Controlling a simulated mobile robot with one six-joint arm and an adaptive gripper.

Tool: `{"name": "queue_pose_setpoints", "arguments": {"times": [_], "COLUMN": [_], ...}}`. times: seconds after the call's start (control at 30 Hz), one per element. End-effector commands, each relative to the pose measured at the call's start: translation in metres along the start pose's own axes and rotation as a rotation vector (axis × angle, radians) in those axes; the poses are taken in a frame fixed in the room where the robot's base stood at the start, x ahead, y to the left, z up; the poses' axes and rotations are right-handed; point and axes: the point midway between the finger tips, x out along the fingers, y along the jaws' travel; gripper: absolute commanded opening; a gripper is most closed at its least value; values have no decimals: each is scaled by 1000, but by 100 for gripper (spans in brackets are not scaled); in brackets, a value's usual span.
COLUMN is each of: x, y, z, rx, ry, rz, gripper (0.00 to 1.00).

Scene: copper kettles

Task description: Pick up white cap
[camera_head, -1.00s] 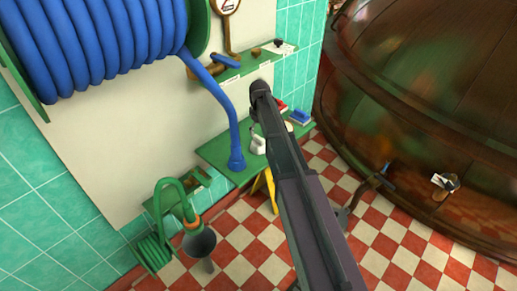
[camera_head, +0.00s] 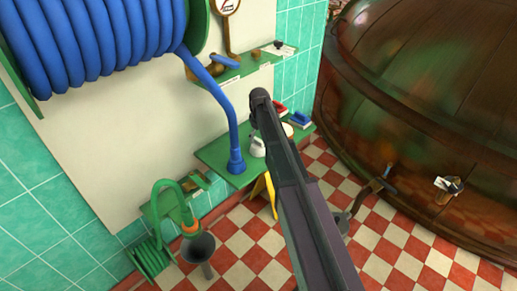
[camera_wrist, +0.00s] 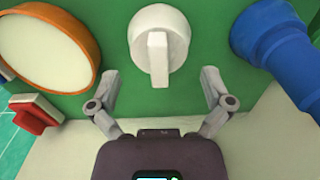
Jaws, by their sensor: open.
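The white cap (camera_wrist: 158,45), a round knob with a raised grip bar, sits on the green shelf (camera_wrist: 110,101) in the wrist view. In the head view the white cap (camera_head: 257,149) shows on the green shelf (camera_head: 215,156), partly behind my arm. My gripper (camera_wrist: 159,76) is open and empty. Its two fingers are spread, one to each side of the cap's grip bar and short of it, apart from the cap. In the head view my arm hides the gripper.
A blue hose end (camera_wrist: 275,45) stands close right of the cap in the wrist view. An orange-rimmed round lid (camera_wrist: 45,45) and a red block (camera_wrist: 35,114) are to the left. A large copper kettle (camera_head: 430,110) stands at the right in the head view.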

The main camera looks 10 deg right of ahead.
Motion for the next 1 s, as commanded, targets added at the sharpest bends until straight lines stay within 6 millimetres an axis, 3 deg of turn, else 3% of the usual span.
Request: {"name": "queue_pose_setpoints", "arguments": {"times": [0.5,1.0], "x": [41,46], "y": [1,1], "z": [-4,-4], "rx": [0,0], "ry": [0,0], "rz": [0,0], "gripper": [100,100]}}
